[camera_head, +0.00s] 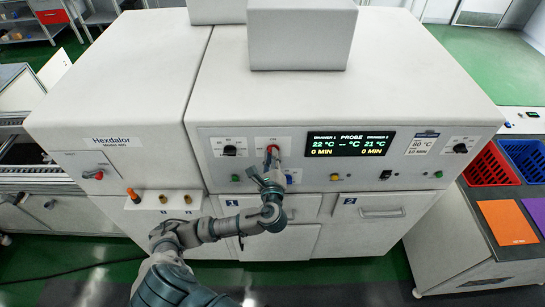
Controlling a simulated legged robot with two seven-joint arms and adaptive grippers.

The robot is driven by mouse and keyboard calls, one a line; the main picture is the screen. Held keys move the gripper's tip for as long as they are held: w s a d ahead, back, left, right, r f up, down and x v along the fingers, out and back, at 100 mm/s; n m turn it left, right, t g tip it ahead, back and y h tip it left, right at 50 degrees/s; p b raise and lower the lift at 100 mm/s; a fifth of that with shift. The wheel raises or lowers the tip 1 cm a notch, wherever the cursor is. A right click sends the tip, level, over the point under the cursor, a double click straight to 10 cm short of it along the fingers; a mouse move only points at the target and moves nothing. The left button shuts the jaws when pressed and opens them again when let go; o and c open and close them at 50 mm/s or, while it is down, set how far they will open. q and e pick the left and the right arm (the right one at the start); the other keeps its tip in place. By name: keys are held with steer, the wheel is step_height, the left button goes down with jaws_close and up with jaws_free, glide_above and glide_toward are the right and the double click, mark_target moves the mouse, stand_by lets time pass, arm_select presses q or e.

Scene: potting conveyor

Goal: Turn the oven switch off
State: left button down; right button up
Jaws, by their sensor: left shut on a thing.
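The oven (250,100) is a large white cabinet with a control panel on its front. A red switch (273,149) sits on a light plate left of the lit display (350,144), which reads 22 °C and 21 °C. My left gripper (272,165) reaches up to this switch from below and is shut on it. The fingers cover the lower part of the switch, so its exact position is hard to tell. My right gripper is not in view.
A black knob (229,150) is left of the switch and another (460,148) is at the far right. A red crate (490,167) and a blue crate (527,158) stand on the right bench. Drawers are below the panel.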

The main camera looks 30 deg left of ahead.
arm_select(q)
steer(key=n, duration=0.3)
steer(key=n+b, duration=0.1)
steer(key=n, duration=0.3)
steer(key=n+b, duration=0.1)
steer(key=n, duration=0.3)
steer(key=shift+s+a+f, duration=0.1)
steer(key=shift+a+f, duration=0.1)
steer(key=shift+f, duration=0.1)
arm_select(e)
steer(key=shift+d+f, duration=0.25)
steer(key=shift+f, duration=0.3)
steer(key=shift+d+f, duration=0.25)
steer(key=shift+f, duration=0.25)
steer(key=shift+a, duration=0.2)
arm_select(q)
steer(key=c, duration=1.2)
jaws_free()
steer(key=shift+f, duration=0.1)
steer(key=shift+o, duration=0.2)
steer(key=shift+a+f, duration=0.1)
